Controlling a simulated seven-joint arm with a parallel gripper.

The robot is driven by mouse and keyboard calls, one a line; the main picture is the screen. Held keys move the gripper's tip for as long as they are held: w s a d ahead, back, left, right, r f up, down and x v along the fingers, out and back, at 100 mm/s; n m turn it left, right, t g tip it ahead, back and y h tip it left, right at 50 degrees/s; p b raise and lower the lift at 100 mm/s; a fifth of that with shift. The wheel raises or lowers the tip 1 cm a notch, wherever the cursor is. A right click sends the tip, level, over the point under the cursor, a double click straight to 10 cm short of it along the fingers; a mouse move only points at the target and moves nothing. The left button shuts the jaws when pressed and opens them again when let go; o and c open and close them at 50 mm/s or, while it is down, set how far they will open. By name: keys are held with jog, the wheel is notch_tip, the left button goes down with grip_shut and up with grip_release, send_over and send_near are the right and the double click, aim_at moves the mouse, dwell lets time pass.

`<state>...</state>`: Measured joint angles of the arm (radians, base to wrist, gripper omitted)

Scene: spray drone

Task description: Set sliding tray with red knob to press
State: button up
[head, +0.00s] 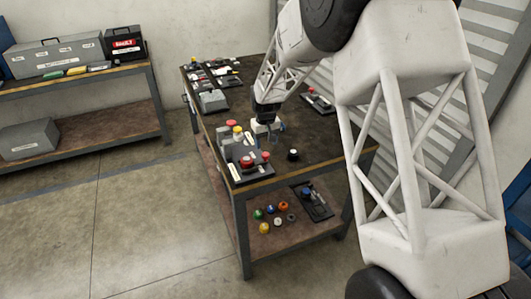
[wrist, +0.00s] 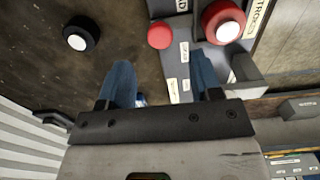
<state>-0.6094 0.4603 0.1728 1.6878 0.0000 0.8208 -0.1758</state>
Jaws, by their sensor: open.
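A grey and black device (head: 243,160) with labels stands at the table's near edge. A small red knob (head: 266,156) is at its right side; this knob (wrist: 160,35) also shows in the wrist view, above the gap between my fingers. A larger red button (wrist: 222,22) with a pale top is to its right. The sliding tray itself and its position cannot be made out clearly. My gripper (wrist: 160,78) is open, with blue fingers apart and nothing held. In the head view my gripper (head: 268,138) is over the table, just behind the device.
A loose-looking black knob with a white top (head: 293,155) is right of the device; it also shows in the wrist view (wrist: 80,35). Red and yellow knobs (head: 235,128) stand close left of my gripper. Other devices (head: 212,88) sit farther back. The table's right part is mostly clear.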

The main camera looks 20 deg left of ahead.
aim_at(265, 154)
jog(key=shift+f, duration=2.75)
grip_shut()
